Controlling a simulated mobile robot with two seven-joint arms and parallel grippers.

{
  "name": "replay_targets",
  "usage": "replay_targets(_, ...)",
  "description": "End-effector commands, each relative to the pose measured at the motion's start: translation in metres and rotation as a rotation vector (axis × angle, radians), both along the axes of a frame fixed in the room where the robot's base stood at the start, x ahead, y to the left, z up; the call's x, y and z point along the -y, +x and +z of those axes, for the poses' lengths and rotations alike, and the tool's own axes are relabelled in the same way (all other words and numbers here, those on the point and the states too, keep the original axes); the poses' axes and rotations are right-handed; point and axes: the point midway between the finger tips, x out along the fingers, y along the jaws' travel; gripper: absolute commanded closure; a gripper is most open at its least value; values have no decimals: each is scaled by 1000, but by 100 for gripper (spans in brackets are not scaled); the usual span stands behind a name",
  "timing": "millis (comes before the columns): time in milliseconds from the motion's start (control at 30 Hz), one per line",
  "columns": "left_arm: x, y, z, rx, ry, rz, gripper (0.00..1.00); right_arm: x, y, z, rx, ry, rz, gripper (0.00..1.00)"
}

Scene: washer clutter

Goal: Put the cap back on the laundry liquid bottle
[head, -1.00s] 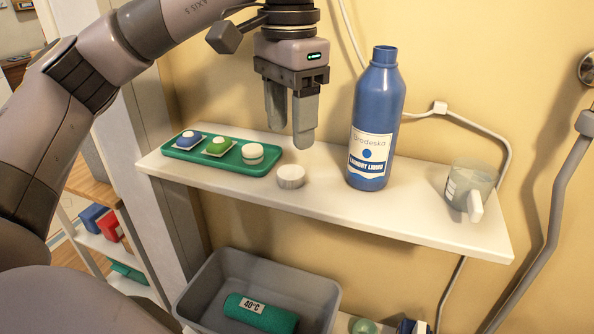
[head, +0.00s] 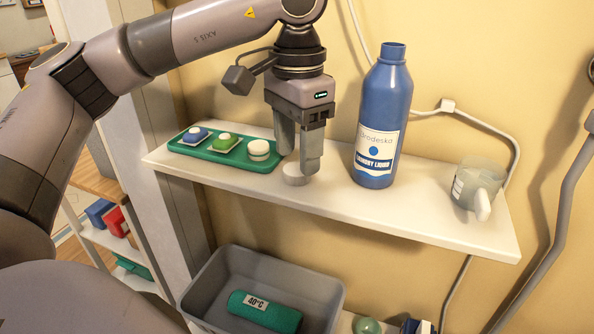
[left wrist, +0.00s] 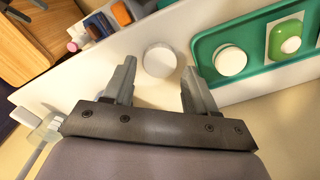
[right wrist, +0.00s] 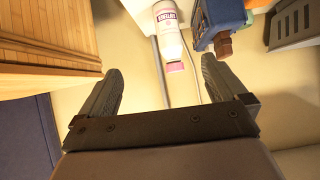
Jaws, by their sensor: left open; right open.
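The blue laundry liquid bottle (head: 382,115) stands upright on the white shelf, its neck uncapped. A round white cap (head: 294,180) lies on the shelf to the left of the bottle. My left gripper (head: 297,163) points down over the cap and is open, with its front finger partly hiding it. In the left wrist view the cap (left wrist: 160,60) shows between and just beyond the two open fingertips. My right gripper (right wrist: 160,70) is open and empty, away from the shelf in the head view.
A clear measuring cup (head: 477,188) stands at the right end. A grey basket (head: 210,300) with a green roll (head: 263,311) is below. Shelf between cap and bottle is clear.

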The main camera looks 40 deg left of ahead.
Motion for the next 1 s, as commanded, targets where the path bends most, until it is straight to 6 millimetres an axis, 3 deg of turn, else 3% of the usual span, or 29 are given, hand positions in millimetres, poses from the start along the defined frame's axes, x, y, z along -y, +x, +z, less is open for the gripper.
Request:
replay_targets(200, 0, 0, -22, 0, -1, 0, 43, 0, 0, -1, -2, 0, -1, 1)
replay_targets(533, 0, 0, -23, 1, -1, 0, 43, 0, 0, -1, -1, 1, 0, 1)
replay_targets(567, 0, 0, -23, 1, -1, 1, 50, 0, 0, -1, -1, 1, 0, 1)
replay_targets(667, 0, 0, -23, 1, -1, 0, 82, 0, 0, -1, -1, 1, 0, 1)
replay_targets(1000, 0, 0, -22, 1, -1, 0, 85, -1, 0, 0, 0, 1, 0, 1)
